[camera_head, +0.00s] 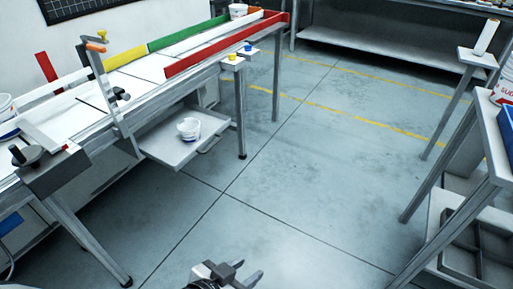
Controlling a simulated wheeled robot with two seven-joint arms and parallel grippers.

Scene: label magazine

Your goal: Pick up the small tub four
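Several white tubs are in view, and I cannot read which one is number four. One white tub (188,129) with a blue mark stands on a low pull-out shelf (168,151) under the bench. Another white tub (238,11) stands at the far end of the bench. A third tub (5,108) is cut by the left edge. My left gripper (247,271) is at the bottom middle, above the floor, with its fingers apart and nothing between them. It is well away from all the tubs. My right gripper is out of view.
The long bench (95,118) has red, yellow and green rails and an upright post (103,90) with an orange knob. Small yellow and blue items sit on side ledges. A grey table (463,195) stands at right. The floor (290,180) between is clear.

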